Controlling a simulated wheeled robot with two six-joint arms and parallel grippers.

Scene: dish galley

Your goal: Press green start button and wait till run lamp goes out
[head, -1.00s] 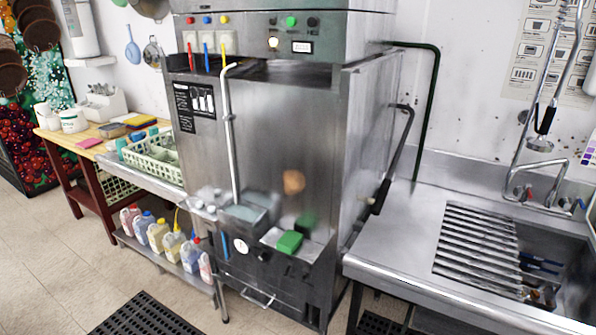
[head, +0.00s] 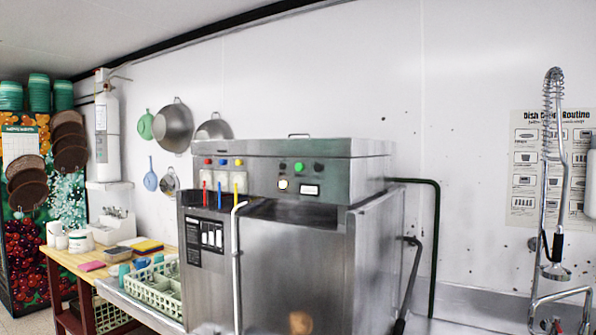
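The dishwashing machine (head: 290,255) stands in the middle of the head view, with its steel front panel facing me. The green start button (head: 299,167) is on the control strip near the top, between two dark knobs. A round pale lamp (head: 283,184) sits just below it and looks lit, beside a small white label (head: 310,190). Neither of my grippers shows in this view.
A green dish rack (head: 155,290) sits on the counter left of the machine. A dark lever handle (head: 408,285) is on the machine's right side. A sprayer hose (head: 553,180) hangs at the right. The space before the control strip looks clear.

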